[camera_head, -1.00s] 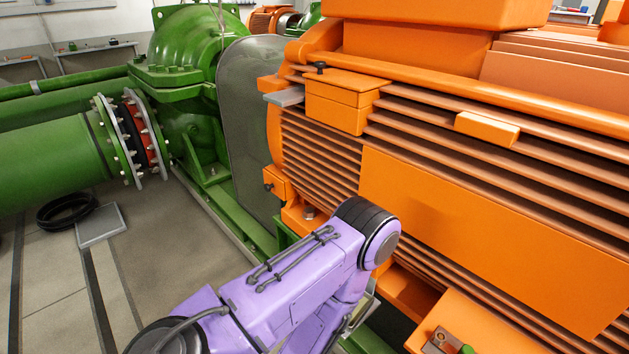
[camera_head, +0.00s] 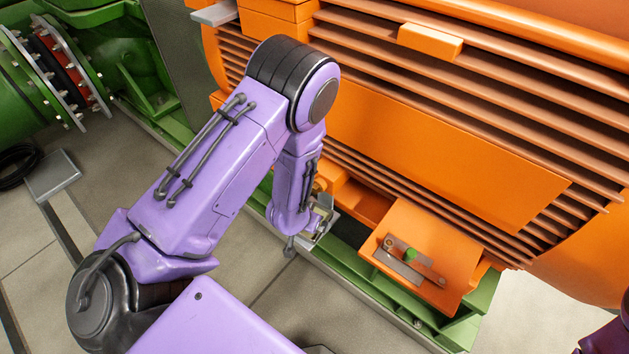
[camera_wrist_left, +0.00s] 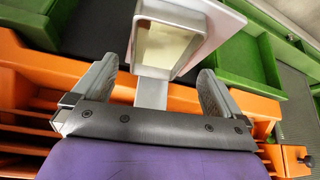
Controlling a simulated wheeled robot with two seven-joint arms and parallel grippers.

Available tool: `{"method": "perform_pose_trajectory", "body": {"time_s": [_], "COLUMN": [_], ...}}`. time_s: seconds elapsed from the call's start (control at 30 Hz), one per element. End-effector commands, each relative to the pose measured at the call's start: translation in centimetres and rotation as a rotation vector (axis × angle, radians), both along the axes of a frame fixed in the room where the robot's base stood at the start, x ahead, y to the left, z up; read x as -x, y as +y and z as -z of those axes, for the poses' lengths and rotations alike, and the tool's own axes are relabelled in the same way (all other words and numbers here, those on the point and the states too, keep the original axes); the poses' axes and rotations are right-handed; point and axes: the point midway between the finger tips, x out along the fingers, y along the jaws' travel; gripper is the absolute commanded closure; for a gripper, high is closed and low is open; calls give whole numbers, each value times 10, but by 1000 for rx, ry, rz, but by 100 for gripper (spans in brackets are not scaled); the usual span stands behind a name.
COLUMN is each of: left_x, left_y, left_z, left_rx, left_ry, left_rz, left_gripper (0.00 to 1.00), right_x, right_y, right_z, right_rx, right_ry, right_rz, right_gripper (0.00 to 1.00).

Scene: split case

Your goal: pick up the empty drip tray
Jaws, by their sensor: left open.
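A light grey tray-like piece (camera_wrist_left: 168,42) with a pale flared rim and a cream inside shows at the top of the left wrist view. I take it for the drip tray, and I see nothing lying in it. A narrow grey tab (camera_wrist_left: 151,92) runs from it down between my fingers. My left gripper (camera_wrist_left: 157,78) is open, one finger on either side of the tab, with gaps visible. In the head view my left gripper (camera_head: 316,220) is low beside the orange motor, partly hidden by my arm, so the tray is hard to make out there. My right gripper is out of view.
The large orange motor (camera_head: 430,140) stands on a green base frame (camera_head: 375,300). An orange block (camera_head: 440,240) with a green knob and a grey bar is right of the gripper. A grey slab (camera_head: 52,176) lies on the floor at left, beside a black coil. Floor in front is clear.

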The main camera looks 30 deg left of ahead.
Motion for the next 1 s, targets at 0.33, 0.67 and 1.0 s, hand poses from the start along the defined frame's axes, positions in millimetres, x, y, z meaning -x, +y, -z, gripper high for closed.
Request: {"method": "perform_pose_trajectory", "body": {"time_s": [0.33,0.67,1.0], "left_x": [-19,-19,-19], "left_y": [1,1,1], "left_z": [35,36,40], "left_rx": [0,0,0], "left_ry": [1,1,0], "left_rz": [0,0,0], "left_gripper": [0,0,0], "right_x": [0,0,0], "right_y": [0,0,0], "right_z": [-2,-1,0], "right_rx": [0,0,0], "right_ry": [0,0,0], "right_rz": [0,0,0], "right_gripper": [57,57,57]}}
